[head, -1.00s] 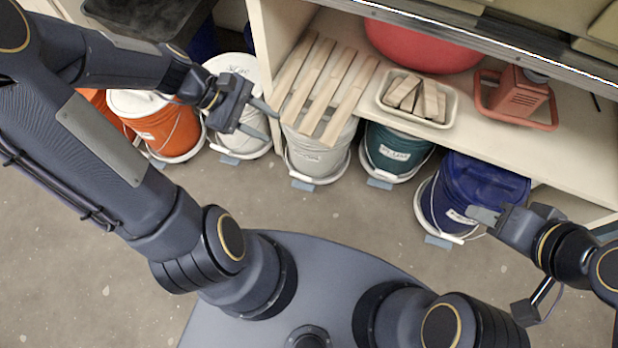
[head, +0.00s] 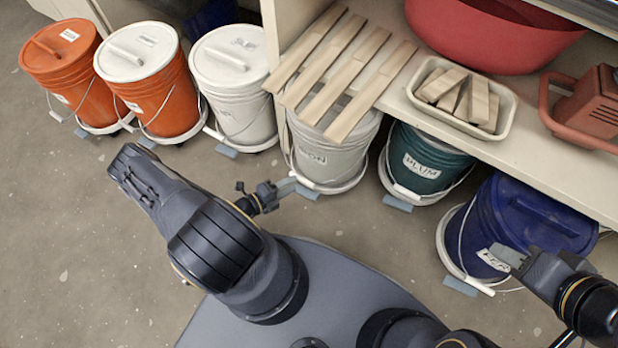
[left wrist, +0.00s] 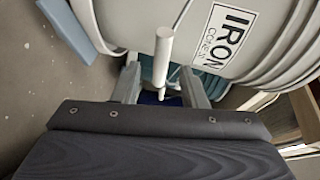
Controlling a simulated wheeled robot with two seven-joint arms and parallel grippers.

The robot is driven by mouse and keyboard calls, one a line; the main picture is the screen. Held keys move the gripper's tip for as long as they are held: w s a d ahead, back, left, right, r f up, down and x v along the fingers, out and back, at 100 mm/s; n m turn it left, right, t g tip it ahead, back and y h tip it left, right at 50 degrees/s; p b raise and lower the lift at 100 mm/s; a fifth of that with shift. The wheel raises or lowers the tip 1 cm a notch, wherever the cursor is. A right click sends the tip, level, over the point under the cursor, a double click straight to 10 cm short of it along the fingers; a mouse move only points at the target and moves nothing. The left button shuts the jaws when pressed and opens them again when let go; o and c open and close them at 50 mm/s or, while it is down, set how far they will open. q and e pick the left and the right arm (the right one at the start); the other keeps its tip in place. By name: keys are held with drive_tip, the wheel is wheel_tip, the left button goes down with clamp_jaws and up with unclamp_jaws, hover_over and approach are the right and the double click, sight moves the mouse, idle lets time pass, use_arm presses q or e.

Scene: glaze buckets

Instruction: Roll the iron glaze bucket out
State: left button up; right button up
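The iron glaze bucket (head: 322,158) is pale grey, standing on a white wheeled base under the shelf, partly covered by wooden slats. Its "IRON" label shows large in the left wrist view (left wrist: 228,38). Its wire handle hangs at the front with a white grip (left wrist: 164,52). My left gripper (head: 285,188) is low beside the bucket's front left. In the left wrist view its fingers (left wrist: 161,88) are apart, with the white grip between them and clear space on both sides. My right gripper (head: 515,262) is at the blue bucket's front; its fingertips are hard to make out.
A white-lidded pale bucket (head: 232,90) and two orange buckets (head: 155,90) stand left. A green bucket (head: 425,160) and a blue bucket (head: 520,225) stand right. Wooden slats (head: 340,75) overhang the iron bucket from the shelf. The floor (head: 80,230) at left is clear.

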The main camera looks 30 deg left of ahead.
use_arm(q)
drive_tip(key=b+x, duration=0.1)
drive_tip(key=x, duration=0.6)
drive_tip(key=shift+r, duration=0.1)
drive_tip(key=shift+c, duration=0.5)
clamp_jaws()
